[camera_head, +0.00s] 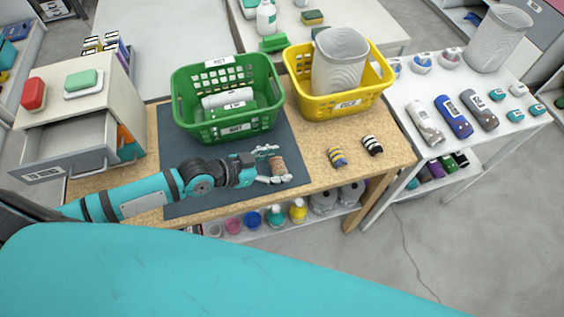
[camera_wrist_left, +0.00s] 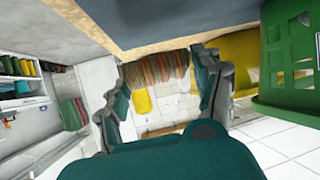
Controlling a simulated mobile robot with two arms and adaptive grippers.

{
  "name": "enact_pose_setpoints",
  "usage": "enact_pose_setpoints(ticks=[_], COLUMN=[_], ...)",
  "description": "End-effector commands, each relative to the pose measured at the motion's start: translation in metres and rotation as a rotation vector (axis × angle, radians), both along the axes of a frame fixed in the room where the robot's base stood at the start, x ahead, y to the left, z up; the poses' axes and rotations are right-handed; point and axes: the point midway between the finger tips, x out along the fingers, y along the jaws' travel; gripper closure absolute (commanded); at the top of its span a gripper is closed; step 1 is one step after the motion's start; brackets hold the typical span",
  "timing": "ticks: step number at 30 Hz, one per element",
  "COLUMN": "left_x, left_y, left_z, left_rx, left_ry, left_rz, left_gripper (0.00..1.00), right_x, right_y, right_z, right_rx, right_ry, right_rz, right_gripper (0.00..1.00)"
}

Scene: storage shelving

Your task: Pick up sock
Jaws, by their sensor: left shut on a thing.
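A rolled brown striped sock (camera_head: 278,167) is between the fingers of my left gripper (camera_head: 274,164), over the right part of the dark mat. In the left wrist view the striped sock (camera_wrist_left: 155,68) spans the gap between the two fingers of the left gripper (camera_wrist_left: 160,70), which is shut on it. Two more rolled socks lie on the bare wood to the right: a blue and yellow striped one (camera_head: 337,157) and a black and white one (camera_head: 372,145). My right gripper is not in view.
A green basket (camera_head: 228,122) with rolled items stands behind the gripper on the dark mat (camera_head: 220,197). A yellow basket (camera_head: 343,106) holding a grey bin stands to its right. An open drawer unit (camera_head: 75,146) is at left. A white table (camera_head: 405,112) with bottles is at right.

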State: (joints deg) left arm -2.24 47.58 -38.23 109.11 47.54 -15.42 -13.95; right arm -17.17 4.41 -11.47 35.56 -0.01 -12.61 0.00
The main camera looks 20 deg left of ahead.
Motion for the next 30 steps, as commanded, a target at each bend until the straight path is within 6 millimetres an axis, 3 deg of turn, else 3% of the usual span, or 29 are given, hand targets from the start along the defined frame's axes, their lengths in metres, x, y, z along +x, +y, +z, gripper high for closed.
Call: enact_pose_setpoints(ticks=[9,15,22,30], left_x=[-0.072,-0.102,-0.118,-0.118], left_y=[0.037,0.053,0.062,0.061], left_z=[0.006,0.011,0.014,0.016], left_rx=[0.001,0.001,-0.001,-0.003], left_ry=[0.003,0.001,-0.003,-0.007], left_rz=[-0.002,-0.002,0.000,0.001], left_gripper=[0.55,0.55,0.55,0.55], right_x=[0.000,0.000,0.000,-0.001], right_y=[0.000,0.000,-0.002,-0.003], right_z=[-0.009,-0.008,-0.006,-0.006], right_rx=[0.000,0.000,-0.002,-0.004], right_ry=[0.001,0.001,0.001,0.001], right_rz=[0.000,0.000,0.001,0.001], right_gripper=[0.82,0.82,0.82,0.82])
